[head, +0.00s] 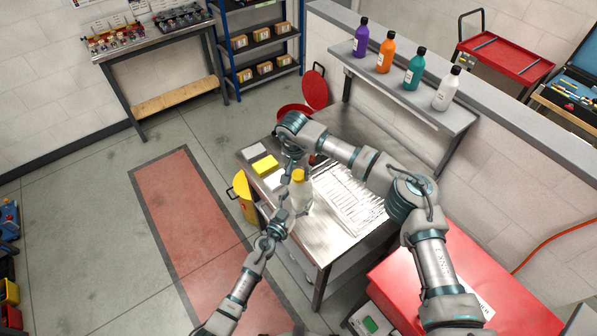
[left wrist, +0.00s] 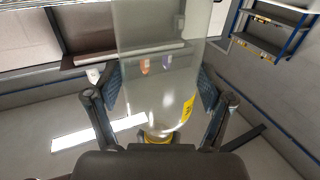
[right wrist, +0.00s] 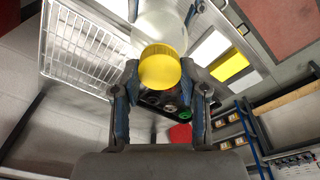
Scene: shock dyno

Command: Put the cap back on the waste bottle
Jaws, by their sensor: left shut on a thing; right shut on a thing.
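The waste bottle (head: 304,198) is translucent white and stands over the steel bench. My left gripper (head: 285,212) is shut on its body; in the left wrist view the fingers (left wrist: 160,82) press both sides of the clear wall, near a yellow label (left wrist: 187,108). The yellow cap (head: 298,175) is at the bottle's top. My right gripper (head: 297,165) is shut on the cap from above; the right wrist view shows the cap (right wrist: 160,67) between the fingertips, with the bottle (right wrist: 160,22) directly beyond it. Whether the cap touches the neck is hidden.
A wire rack (head: 350,200) lies on the bench right of the bottle. Yellow and white pads (head: 265,165) lie to its left. A yellow bin (head: 245,197) stands beside the bench, and a red bin (head: 315,88) behind it. Coloured bottles (head: 386,57) line the wall shelf.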

